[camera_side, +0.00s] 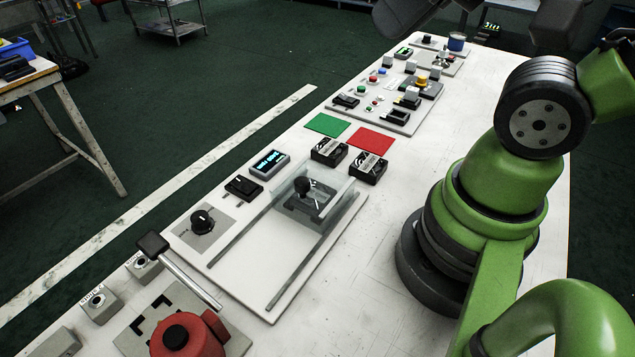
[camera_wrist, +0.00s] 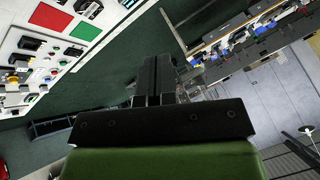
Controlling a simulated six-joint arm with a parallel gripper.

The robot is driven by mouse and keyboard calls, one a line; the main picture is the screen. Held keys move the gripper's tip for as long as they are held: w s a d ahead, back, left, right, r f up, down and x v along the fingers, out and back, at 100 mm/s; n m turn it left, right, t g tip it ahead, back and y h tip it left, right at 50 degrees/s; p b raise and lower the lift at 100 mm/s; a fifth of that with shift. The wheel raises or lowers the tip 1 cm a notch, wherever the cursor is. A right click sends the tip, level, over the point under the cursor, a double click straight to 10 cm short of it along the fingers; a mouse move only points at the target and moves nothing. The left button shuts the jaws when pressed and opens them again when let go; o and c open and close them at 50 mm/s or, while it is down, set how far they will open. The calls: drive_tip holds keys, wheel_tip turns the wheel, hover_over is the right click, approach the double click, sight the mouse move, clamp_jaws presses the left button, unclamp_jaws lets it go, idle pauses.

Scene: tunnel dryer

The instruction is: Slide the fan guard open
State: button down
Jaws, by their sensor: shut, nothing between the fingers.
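The fan guard (camera_side: 346,204) is a clear, see-through cover on the white control plate in the side view. The near stretch of the rails is bare. My gripper (camera_wrist: 153,62) shows in the wrist view with its dark fingers together and nothing between them. It is well away from the guard and touches nothing. In the side view, only dark parts of my arm show at the top edge; the fingertips cannot be made out there.
Beside the rails are a black dial (camera_side: 202,222), a black rocker switch (camera_side: 243,188) and a blue-lit display (camera_side: 269,164). Two black boxes stand beyond the guard. Bare table lies right of the plate.

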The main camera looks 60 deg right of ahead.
idle(0.4)
drive_tip(key=c, duration=1.5)
unclamp_jaws()
drive_tip(key=o, duration=0.4)
drive_tip(key=shift+w+f, duration=0.1)
drive_tip(key=shift+w, duration=0.2)
drive_tip(key=shift+c, duration=0.2)
drive_tip(key=shift+o, duration=1.2)
drive_tip(key=w+f+n+g, duration=0.4)
drive_tip(key=w+f+n, duration=0.1)
drive_tip(key=w+n, duration=0.1)
drive_tip(key=shift+a+h, duration=0.4)
drive_tip(key=n+g+h, duration=0.1)
drive_tip(key=n+g, duration=0.2)
drive_tip(key=n, duration=0.4)
hover_over(301, 182)
wheel_tip(301, 182, down, 9)
drive_tip(key=shift+d+f, duration=0.15)
drive_tip(key=shift+f, duration=0.3)
wheel_tip(301, 182, down, 9)
clamp_jaws()
